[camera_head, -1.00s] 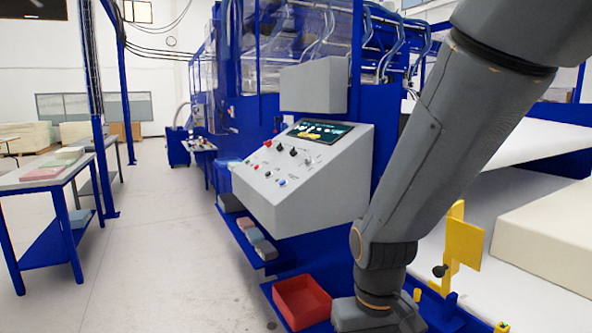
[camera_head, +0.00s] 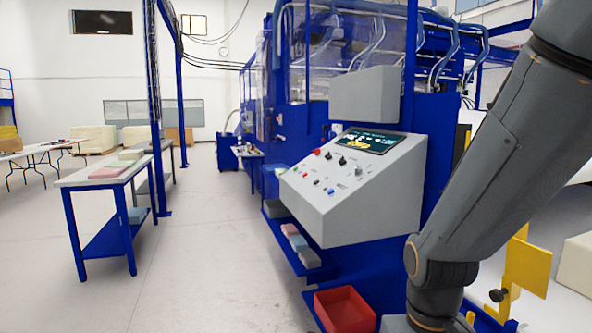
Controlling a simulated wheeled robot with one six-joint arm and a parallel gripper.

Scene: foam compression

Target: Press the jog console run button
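The jog console (camera_head: 365,205) is a light grey box with a sloped face, on the front of the blue machine. Its face carries a dark lit screen (camera_head: 370,143), a red button (camera_head: 317,152), black knobs (camera_head: 342,160) and several small buttons in a lower row, one of them green (camera_head: 297,168) and one blue (camera_head: 331,191). The labels are too small to read, so I cannot tell which is the run button. My arm crosses the right side of the view, to the right of the console and apart from it in the picture. My gripper is not in view.
A red bin (camera_head: 345,312) sits below the console, and a low blue shelf (camera_head: 285,248) holds foam blocks. A blue-legged table (camera_head: 105,180) stands at the left. The floor (camera_head: 200,240) between is clear. A yellow bracket (camera_head: 527,262) stands at the right.

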